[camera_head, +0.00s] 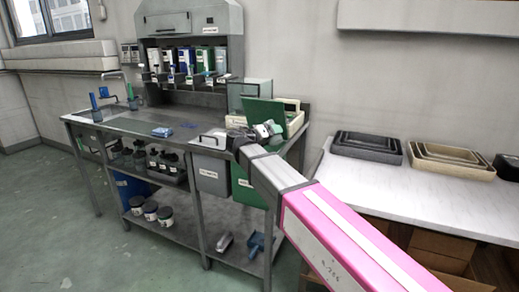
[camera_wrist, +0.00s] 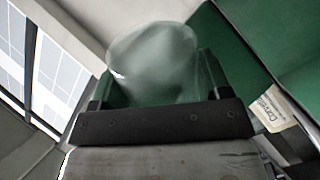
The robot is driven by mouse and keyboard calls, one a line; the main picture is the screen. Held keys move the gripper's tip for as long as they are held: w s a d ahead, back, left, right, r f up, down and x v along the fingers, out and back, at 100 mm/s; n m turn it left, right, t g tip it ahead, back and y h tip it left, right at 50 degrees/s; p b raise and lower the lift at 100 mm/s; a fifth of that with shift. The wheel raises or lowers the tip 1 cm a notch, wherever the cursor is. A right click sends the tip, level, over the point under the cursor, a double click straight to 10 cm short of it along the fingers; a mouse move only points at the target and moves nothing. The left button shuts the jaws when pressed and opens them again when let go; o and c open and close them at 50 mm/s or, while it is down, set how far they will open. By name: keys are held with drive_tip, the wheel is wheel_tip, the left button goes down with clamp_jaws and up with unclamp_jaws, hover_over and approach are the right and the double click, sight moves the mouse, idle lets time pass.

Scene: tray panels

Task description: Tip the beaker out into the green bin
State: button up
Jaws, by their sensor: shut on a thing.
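A clear, slightly cloudy beaker (camera_wrist: 155,50) is between the fingers of my gripper (camera_wrist: 158,88) in the wrist view. My gripper is shut on it, and the dark gripper body hides its lower part. In the head view my gripper (camera_head: 262,133) is at the right end of the metal bench, in front of an open green lid. The beaker is too small there to tell its tilt or contents. The green bin (camera_head: 246,190) hangs at the bench's front, below my gripper and partly hidden by my arm.
A grey bin (camera_head: 211,176) hangs left of the green one. A blue item (camera_head: 162,132) lies on the bench (camera_head: 125,122). A white table (camera_head: 400,190) with stacked trays (camera_head: 450,160) is at right.

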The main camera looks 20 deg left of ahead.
wheel_tip(320, 180, up, 2)
drive_tip(key=shift+r+m, duration=0.1)
drive_tip(key=shift+m, duration=0.4)
drive_tip(key=shift+s+d+r+m, duration=0.1)
drive_tip(key=shift+d+r+m, duration=0.1)
drive_tip(key=shift+m, duration=0.5)
drive_tip(key=m, duration=0.1)
drive_tip(key=s+d+r+m+t, duration=0.1)
drive_tip(key=m, duration=0.1)
drive_tip(key=shift+s+d+r, duration=0.1)
drive_tip(key=shift+d, duration=0.2)
drive_tip(key=shift+s+d+r+m+t, duration=0.15)
drive_tip(key=shift+d+r+m, duration=0.1)
drive_tip(key=shift+m, duration=0.4)
drive_tip(key=shift+s+d+r+m+t, duration=0.1)
drive_tip(key=shift+s+d+r+m, duration=0.15)
drive_tip(key=shift+m, duration=0.45)
drive_tip(key=shift+s+d+r+m+t, duration=0.1)
drive_tip(key=shift+d+r+m, duration=0.15)
drive_tip(key=shift+m, duration=0.4)
drive_tip(key=shift+s, duration=0.1)
